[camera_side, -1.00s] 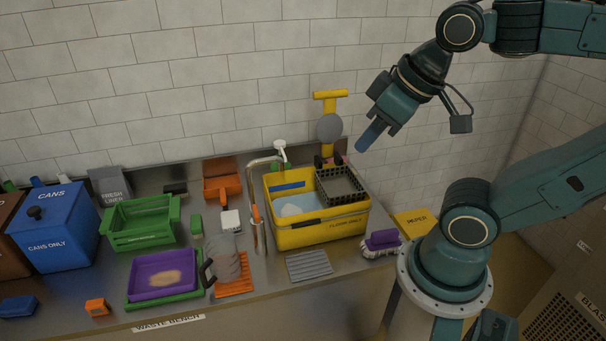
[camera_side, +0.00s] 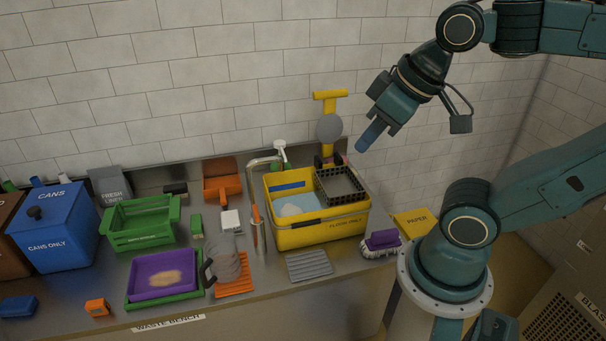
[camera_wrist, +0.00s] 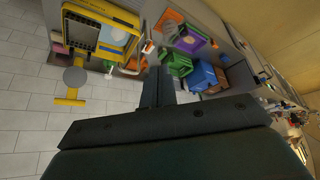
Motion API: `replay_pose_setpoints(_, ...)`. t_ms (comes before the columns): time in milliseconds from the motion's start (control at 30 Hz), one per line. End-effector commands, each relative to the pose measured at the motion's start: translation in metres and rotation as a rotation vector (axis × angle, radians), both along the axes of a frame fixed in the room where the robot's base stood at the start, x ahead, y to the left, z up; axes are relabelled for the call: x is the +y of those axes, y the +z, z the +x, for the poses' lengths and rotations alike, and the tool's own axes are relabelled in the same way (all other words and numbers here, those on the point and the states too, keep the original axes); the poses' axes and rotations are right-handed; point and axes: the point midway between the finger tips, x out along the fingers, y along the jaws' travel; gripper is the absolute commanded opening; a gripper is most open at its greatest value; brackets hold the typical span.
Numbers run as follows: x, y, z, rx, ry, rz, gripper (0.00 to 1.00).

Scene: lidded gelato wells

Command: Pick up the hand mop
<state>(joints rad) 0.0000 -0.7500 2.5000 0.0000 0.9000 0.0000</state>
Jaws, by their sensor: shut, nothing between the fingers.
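I cannot tell for certain which thing is the hand mop. A yellow T-handled tool (camera_side: 330,96) with a round grey disc (camera_side: 329,128) stands upright against the wall behind the yellow basin; it also shows at the left of the wrist view (camera_wrist: 72,100). A pale rounded lump (camera_side: 290,209) lies in the basin's water, and a slim orange handle (camera_side: 256,214) stands by the tap. My gripper (camera_side: 369,136) is shut and empty, high in the air right of the T-handled tool and apart from it. Its dark fingers also show in the wrist view (camera_wrist: 163,88).
The yellow basin (camera_side: 318,234) holds a dark mesh basket (camera_side: 340,186). A purple-topped brush (camera_side: 383,239) lies at the bench's right end. A green crate (camera_side: 142,238), purple tray (camera_side: 164,286), blue cans bin (camera_side: 55,235) and orange scoop (camera_side: 222,188) crowd the left. Air around my gripper is clear.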

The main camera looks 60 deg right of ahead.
Motion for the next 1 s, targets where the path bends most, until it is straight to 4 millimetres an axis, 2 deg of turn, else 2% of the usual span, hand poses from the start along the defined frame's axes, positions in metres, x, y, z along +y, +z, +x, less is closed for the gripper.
replay_pose_setpoints(433, 0.0000, 0.0000, 0.0000, 0.000, 0.000, 0.000, 0.00)
replay_pose_setpoints(933, 0.0000, 0.0000, 0.0000, 0.000, 0.000, 0.000, 0.98)
replay_pose_setpoints(1000, 0.0000, 0.0000, 0.0000, 0.000, 0.000, 0.000, 1.00)
